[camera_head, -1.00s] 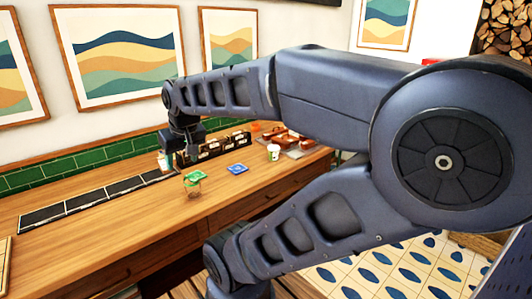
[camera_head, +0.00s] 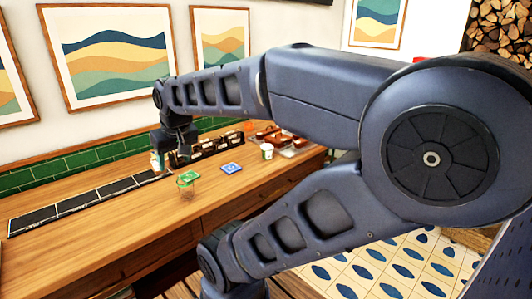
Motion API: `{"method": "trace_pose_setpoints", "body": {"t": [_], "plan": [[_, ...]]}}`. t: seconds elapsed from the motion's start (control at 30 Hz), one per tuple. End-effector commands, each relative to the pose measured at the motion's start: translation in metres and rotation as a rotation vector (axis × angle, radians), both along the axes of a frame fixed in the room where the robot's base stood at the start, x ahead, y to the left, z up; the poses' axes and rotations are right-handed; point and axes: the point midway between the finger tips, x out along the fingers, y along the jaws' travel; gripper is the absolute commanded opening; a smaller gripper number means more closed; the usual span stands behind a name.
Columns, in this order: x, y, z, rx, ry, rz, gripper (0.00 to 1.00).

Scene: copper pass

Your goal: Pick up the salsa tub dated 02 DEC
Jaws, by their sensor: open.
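My gripper (camera_head: 174,149) hangs at the far side of the wooden counter, small and dark in the view. It is open, and its fingertips are hard to make out. A small pale tub or cup (camera_head: 157,163) stands just left of and below it; I cannot tell whether they touch. A black row of several small containers with pale labels (camera_head: 208,146) stands right beside the gripper, against the tiled wall. No date can be read at this size, so I cannot tell which is the salsa tub dated 02 DEC.
A clear jar with a green lid or card (camera_head: 188,177) and a blue square (camera_head: 231,168) are on the counter (camera_head: 130,225). A white cup (camera_head: 267,152) stands near reddish trays (camera_head: 280,138). Black panels (camera_head: 85,202) line the left side. The front counter is clear.

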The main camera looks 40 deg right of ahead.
Motion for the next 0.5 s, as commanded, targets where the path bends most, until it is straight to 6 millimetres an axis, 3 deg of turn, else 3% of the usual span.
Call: {"method": "trace_pose_setpoints", "body": {"t": [0.03, 0.13, 0.5], "plan": [[0.0000, 0.0000, 0.0000, 0.000, 0.000, 0.000, 0.68], [0.0000, 0.0000, 0.0000, 0.000, 0.000, 0.000, 0.87], [0.0071, -0.0030, 0.0024, -0.001, 0.001, -0.010, 0.87]]}}
